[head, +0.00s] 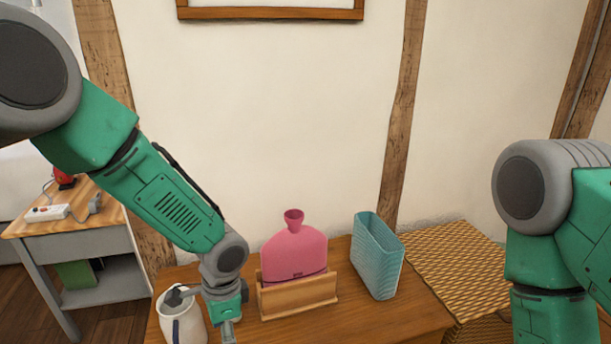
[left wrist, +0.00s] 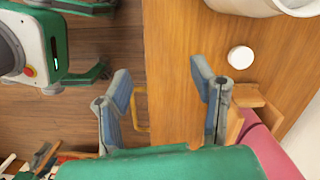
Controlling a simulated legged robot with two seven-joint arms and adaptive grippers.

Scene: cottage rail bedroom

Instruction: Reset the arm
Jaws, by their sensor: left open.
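My left arm reaches down to the wooden table, and my left gripper (head: 229,330) is at the bottom edge of the head view, partly cut off. In the left wrist view the gripper (left wrist: 163,90) has its fingers wide apart, with nothing between them; the table edge and floor show beyond. In the head view it is between a pale jug (head: 184,329) on the left and a wooden stand (head: 299,298) holding a pink hot water bottle (head: 296,252) upright on the right. My right arm shows at the right; its gripper is out of view.
A teal ribbed holder (head: 378,258) stands right of the bottle. A woven-topped piece (head: 461,263) is further right. A small white disc (left wrist: 240,57) lies on the table near the stand. A side table (head: 65,229) with a power strip (head: 46,213) is at the left.

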